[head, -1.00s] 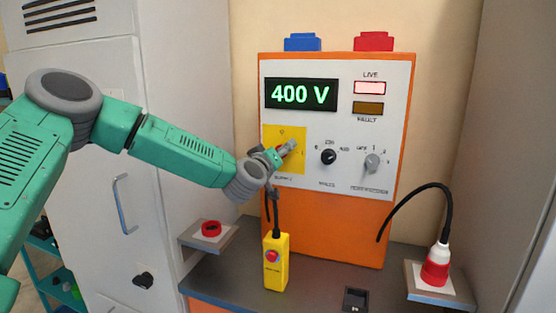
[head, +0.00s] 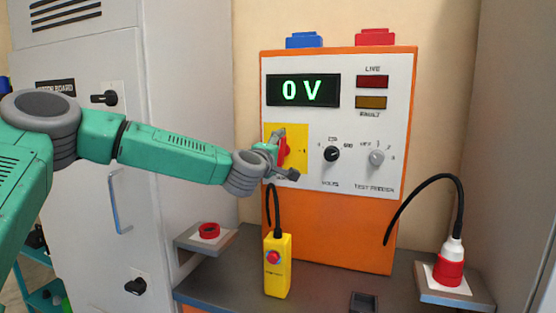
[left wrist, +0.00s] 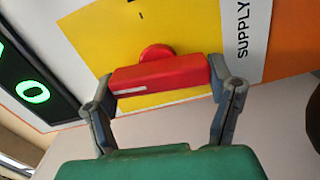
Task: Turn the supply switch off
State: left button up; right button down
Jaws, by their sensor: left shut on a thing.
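The supply switch is a red handle (head: 284,152) on a yellow plate (head: 299,135) at the left of the white panel. In the head view the handle stands about upright. In the left wrist view the red handle (left wrist: 160,75) lies between both fingers of my left gripper (left wrist: 162,85), which touch its two ends. My left gripper (head: 281,152) is shut on the handle and partly hides it in the head view. The display (head: 303,90) reads 0 V, and the LIVE lamp (head: 373,82) is dark red. My right gripper is not in view.
The VOLTS knob (head: 332,154) and the test feeder knob (head: 376,157) are right of the switch. A yellow pendant (head: 277,265) stands on the grey bench below. A red plug (head: 449,268) with a black cable is at right, and a grey cabinet (head: 165,200) at left.

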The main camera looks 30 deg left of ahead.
pick_arm(q)
jog(key=shift+f+n+b, duration=0.3)
jog(key=shift+n+b, duration=0.05)
jog(key=shift+n, duration=0.25)
jog(key=shift+r, duration=0.1)
jog(key=o, duration=1.1)
jog(key=shift+w, duration=0.1)
jog(key=shift+w+a, duration=0.1)
jog(key=shift+w, duration=0.05)
jog(key=shift+s, duration=0.4)
jog(key=v, duration=1.1)
jog(key=shift+f, duration=0.25)
